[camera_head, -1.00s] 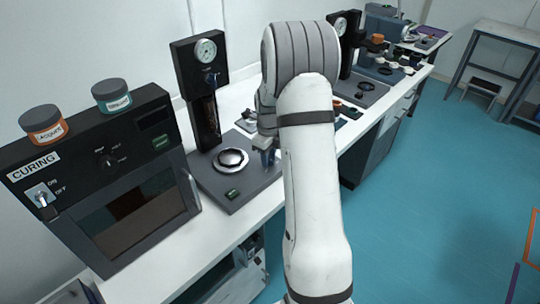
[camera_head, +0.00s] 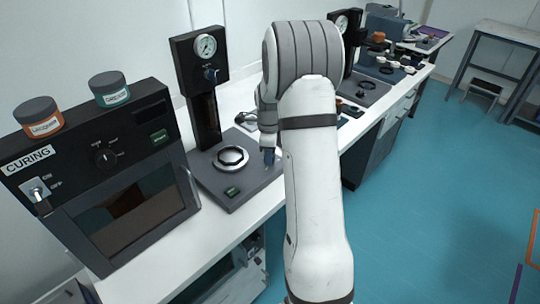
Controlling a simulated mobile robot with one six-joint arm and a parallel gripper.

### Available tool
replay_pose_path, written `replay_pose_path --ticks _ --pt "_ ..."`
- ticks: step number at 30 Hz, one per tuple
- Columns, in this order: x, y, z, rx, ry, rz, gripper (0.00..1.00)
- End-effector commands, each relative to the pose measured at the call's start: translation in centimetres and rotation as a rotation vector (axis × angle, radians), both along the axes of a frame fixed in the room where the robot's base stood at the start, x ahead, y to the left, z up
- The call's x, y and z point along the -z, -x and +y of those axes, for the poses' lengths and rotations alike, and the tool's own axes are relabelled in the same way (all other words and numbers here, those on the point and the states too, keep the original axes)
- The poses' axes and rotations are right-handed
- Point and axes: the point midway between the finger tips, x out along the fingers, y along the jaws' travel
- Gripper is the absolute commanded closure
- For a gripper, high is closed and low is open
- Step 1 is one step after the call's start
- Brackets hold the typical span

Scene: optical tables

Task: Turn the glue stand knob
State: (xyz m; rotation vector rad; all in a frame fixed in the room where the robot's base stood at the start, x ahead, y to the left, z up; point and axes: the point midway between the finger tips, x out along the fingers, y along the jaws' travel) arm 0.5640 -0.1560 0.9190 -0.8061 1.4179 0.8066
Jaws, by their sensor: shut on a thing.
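The glue stand (camera_head: 204,119) is a black column with a round gauge (camera_head: 206,46) at its top and a grey base with a silver ring (camera_head: 231,158). A small blue knob (camera_head: 210,74) sits just below the gauge. My gripper (camera_head: 268,154) points down over the right edge of the base, lower than the knob and apart from it. It is shut on a small blue piece (camera_head: 269,157). My arm hides part of the gripper, and I cannot tell whether the blue piece touches the base.
A black curing oven (camera_head: 105,190) stands at left, with an orange jar (camera_head: 39,116) and a teal jar (camera_head: 110,89) on top. A second black stand (camera_head: 344,35) and other small items are farther along the bench.

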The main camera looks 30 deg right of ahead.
Motion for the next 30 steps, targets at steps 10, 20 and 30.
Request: replay_pose_path --ticks 10,20,30 --pt "-0.18 -0.32 -0.19 -0.329 0.006 -0.010 0.92" --pt "-0.24 -0.39 -0.18 -0.643 0.007 -0.010 0.92" --pt "-0.33 -0.48 -0.17 -0.966 0.011 -0.011 0.92"
